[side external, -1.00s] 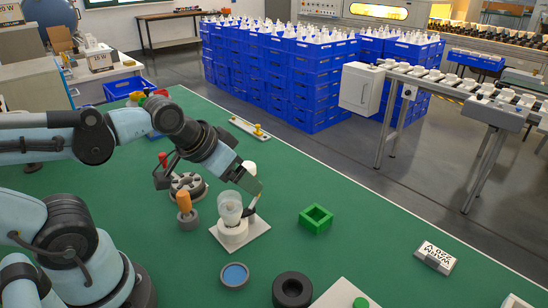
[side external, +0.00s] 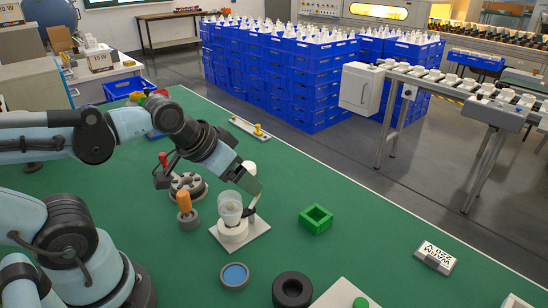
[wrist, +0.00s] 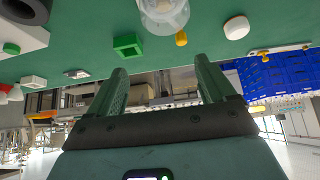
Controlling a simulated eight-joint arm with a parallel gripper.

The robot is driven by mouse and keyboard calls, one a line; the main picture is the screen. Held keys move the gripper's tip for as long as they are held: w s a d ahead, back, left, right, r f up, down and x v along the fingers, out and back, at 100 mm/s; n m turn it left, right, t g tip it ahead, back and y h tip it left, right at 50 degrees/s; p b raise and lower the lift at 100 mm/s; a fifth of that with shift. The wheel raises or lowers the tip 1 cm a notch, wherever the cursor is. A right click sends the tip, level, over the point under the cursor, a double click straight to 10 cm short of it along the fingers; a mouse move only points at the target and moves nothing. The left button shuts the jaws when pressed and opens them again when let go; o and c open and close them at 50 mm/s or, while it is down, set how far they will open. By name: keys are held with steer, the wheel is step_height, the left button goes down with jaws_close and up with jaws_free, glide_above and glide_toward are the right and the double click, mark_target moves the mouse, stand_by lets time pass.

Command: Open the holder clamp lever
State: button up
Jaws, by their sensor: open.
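A holder with a white base plate (side external: 258,228) stands on the green table in the side view. A clear glass piece (side external: 230,206) sits upright in its round white body. In the wrist view the glass (wrist: 163,12) is at the top edge, with a small yellow knob (wrist: 181,39) beside it. This may be the clamp lever's tip; I cannot tell whether the lever is open.
An orange-handled tool (side external: 184,203) stands left of the holder. A green square block (side external: 316,219) is to the right. A blue-topped dish (side external: 235,275) and black ring (side external: 292,289) are in front. A white labelled box (side external: 436,257) lies farther right, with bare table between.

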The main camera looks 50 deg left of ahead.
stand_by(0.3)
steer(key=shift+w+r, duration=0.15)
steer(key=c, duration=0.5)
steer(key=shift+w+a+r+m+g, duration=0.2)
steer(key=shift+w+r+m+g, duration=0.1)
steer(key=shift+m+g, duration=0.1)
steer(key=shift+c, duration=1)
steer(key=w+a+r+m+g, duration=0.3)
steer(key=w+m+g, duration=0.2)
steer(key=w+m, duration=0.15)
steer(key=m+g, duration=0.2)
steer(key=m, duration=0.1)
glide_toward(251, 206)
steer(key=w+f, duration=0.1)
steer(key=f, duration=0.1)
steer(key=w+a+f, duration=0.2)
steer(key=f, duration=0.1)
steer(key=shift+w+f, duration=0.1)
steer(key=shift+f, duration=0.25)
jaws_close()
